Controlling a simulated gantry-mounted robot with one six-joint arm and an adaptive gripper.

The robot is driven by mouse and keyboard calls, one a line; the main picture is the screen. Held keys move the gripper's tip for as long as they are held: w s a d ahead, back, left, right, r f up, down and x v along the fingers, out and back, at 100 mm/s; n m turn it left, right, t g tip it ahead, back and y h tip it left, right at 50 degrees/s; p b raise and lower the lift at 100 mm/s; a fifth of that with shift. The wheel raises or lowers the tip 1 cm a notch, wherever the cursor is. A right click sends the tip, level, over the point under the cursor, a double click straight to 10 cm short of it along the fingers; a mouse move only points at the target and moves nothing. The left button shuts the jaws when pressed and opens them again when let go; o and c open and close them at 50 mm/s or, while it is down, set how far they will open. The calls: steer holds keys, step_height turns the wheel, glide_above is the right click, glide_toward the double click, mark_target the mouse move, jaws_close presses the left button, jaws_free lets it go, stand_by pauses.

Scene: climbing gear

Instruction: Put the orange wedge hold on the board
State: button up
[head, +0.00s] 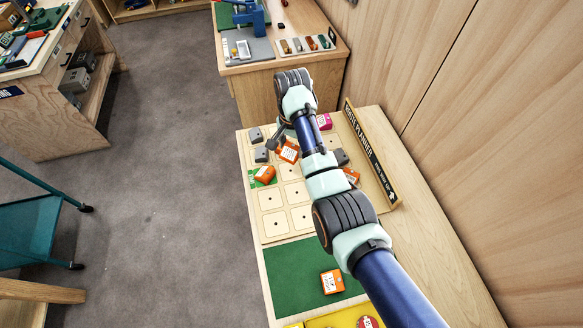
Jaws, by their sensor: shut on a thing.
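My gripper (279,143) is over the far part of the pale board (272,222) with square cells. It is shut on an orange hold (289,152) with a white label, which looks like the wedge. Whether this hold touches the board cannot be told. Another orange hold (264,174) lies on a green cell at the board's left edge. A third orange hold (332,281) lies on the green mat (290,270) at the near end. One more orange piece (352,175) shows partly behind my arm.
Grey holds (256,135) stand at the board's far left, and a pink one (324,121) farther right. A black sign (370,152) edges the right side. A yellow tray (345,317) is at the near end. Several near cells are empty.

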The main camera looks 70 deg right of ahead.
mark_target(292, 146)
step_height(292, 146, down, 9)
steer(key=shift+r+b, duration=0.15)
steer(key=shift+b, duration=0.75)
steer(key=shift+f, duration=0.2)
steer(key=o, duration=1.2)
steer(key=shift+c, duration=0.2)
step_height(292, 146, up, 12)
steer(key=p, duration=0.3)
steer(key=shift+r, duration=0.25)
steer(key=shift+w, duration=0.1)
